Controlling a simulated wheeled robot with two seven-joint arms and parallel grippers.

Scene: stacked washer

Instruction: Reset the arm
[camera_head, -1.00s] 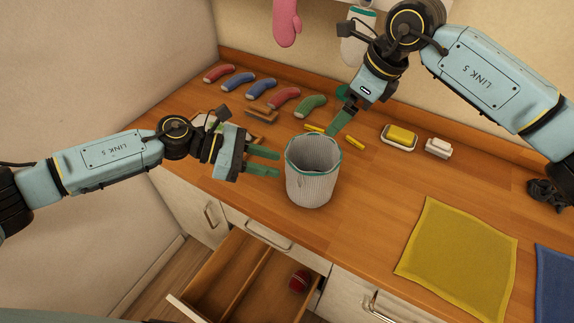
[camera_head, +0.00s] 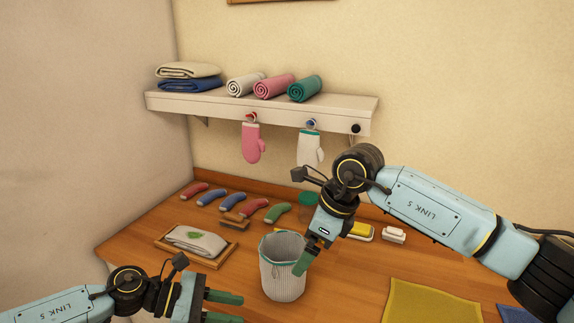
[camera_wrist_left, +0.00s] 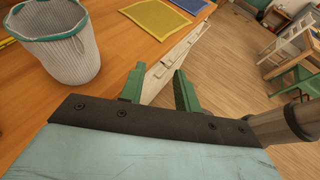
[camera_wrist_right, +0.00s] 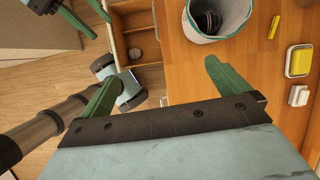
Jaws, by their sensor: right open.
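My left gripper (camera_head: 228,308) is low in the head view, left of and apart from the ribbed white basket (camera_head: 283,280). In the left wrist view its green fingers (camera_wrist_left: 160,85) stand apart with nothing between them. My right gripper (camera_head: 303,265) points down beside the basket's right rim in the head view. In the right wrist view its fingers (camera_wrist_right: 165,85) are wide apart and empty. The basket has a green rim and also shows in the left wrist view (camera_wrist_left: 65,55). In the right wrist view something round and dark lies inside the basket (camera_wrist_right: 190,30).
A shelf (camera_head: 260,104) with towels and hanging mitts is on the back wall. A yellow mat (camera_head: 430,303) lies at right. An open drawer (camera_wrist_right: 148,72) is below the counter.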

